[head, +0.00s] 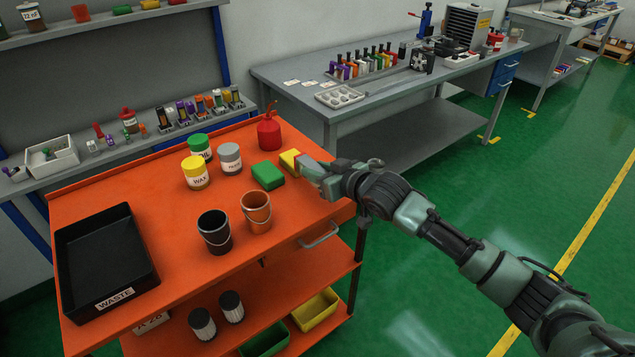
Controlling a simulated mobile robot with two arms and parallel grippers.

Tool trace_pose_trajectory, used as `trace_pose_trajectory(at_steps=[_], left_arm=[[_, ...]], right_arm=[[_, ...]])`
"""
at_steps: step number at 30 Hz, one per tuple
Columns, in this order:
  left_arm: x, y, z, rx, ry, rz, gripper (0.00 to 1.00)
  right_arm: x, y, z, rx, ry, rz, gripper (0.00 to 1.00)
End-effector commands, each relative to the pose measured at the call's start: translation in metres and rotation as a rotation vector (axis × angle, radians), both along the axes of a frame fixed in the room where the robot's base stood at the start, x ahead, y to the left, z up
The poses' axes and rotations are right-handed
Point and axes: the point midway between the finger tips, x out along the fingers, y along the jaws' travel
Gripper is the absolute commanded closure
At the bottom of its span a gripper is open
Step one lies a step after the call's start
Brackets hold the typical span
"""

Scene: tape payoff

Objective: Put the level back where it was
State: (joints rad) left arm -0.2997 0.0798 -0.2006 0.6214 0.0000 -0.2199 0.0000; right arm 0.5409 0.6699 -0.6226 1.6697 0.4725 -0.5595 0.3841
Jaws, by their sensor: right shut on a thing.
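My right gripper (302,167) reaches in from the right over the right end of the orange cart top. It is shut on a small yellow block (289,159), which I take to be the level. The gripper hides part of the block, and I cannot tell whether the block touches the cart top. A green block (267,176) lies just left of and in front of it. My left gripper is not in view.
The orange cart (180,234) also carries a red oil can (269,132), a yellow WAX tin (195,173), a grey tin (229,159), a green-lidded tin (199,146), a black bucket (215,233), a copper bucket (256,212) and a black WASTE tray (105,260). A grey bench (285,80) stands behind.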

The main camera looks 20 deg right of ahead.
Motion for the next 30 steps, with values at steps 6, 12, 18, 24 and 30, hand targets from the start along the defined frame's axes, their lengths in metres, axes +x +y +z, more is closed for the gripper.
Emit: trace_pose_trajectory(at_steps=[6, 12, 18, 24, 30], left_arm=[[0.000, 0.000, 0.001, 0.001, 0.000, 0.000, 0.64], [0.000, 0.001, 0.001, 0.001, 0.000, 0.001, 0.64], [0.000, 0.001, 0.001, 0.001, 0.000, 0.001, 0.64], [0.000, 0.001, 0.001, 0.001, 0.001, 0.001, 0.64], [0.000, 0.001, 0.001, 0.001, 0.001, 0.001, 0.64]], right_arm=[[0.000, 0.000, -0.033, 0.001, 0.001, 0.000, 1.00], [0.000, 0.001, -0.038, 0.001, -0.001, 0.002, 1.00], [-0.001, 0.000, -0.041, 0.000, 0.002, 0.001, 0.67], [-0.001, 0.000, -0.040, 0.000, 0.002, 0.001, 0.47], [-0.001, 0.000, -0.038, 0.000, 0.002, 0.001, 0.47]])
